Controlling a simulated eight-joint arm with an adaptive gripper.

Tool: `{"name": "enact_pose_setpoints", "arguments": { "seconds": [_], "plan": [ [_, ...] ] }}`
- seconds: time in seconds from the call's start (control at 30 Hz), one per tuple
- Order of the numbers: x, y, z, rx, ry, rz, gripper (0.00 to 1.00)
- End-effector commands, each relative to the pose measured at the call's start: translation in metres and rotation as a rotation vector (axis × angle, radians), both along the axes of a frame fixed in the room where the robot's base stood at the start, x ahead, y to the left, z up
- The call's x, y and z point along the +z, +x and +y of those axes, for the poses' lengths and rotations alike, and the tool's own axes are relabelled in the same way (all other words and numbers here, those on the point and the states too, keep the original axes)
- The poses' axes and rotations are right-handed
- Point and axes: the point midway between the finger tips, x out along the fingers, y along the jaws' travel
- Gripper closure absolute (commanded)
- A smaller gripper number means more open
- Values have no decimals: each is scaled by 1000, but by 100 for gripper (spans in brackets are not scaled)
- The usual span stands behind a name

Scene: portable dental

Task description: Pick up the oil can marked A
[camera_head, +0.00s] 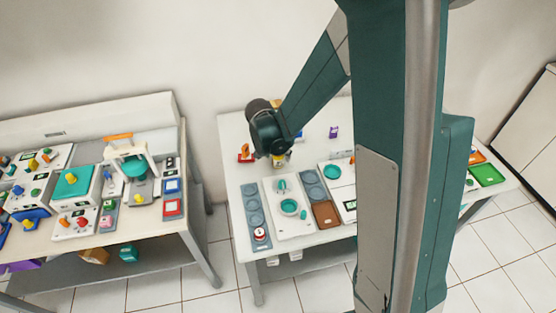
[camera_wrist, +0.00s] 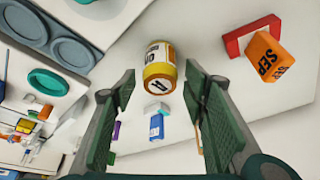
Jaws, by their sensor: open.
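The oil can is a small yellow and white cylinder with a black letter A on its yellow end; in the wrist view the oil can (camera_wrist: 160,66) sits at the top centre, just ahead of and between my fingertips. My gripper (camera_wrist: 160,82) is open, with one green finger on each side and nothing held. In the head view my gripper (camera_head: 277,148) is over the back left of the right-hand table, and the yellow can (camera_head: 280,161) shows just below it, partly hidden. I cannot tell whether a finger touches it.
An orange block marked SEP (camera_wrist: 270,58) leans by a red piece (camera_wrist: 248,36) to the can's right. A blue and white bottle (camera_wrist: 155,124) stands nearby. A grey tray with round recesses (camera_head: 249,188) lies in front. My arm hides part of the table.

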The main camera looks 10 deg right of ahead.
Motion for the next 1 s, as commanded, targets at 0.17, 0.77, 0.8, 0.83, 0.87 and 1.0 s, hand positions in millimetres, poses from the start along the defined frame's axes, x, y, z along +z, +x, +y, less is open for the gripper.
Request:
{"name": "enact_pose_setpoints", "arguments": {
  "seconds": [0.17,0.77,0.8,0.83,0.87,1.0],
  "plan": [
    [0,0,0,0,0,0,56],
    [1,0,0,0,0,0,85],
    [2,0,0,0,0,0,85],
    [3,0,0,0,0,0,85],
    [4,0,0,0,0,0,85],
    [13,0,0,0,0,0,85]
  ]
}}
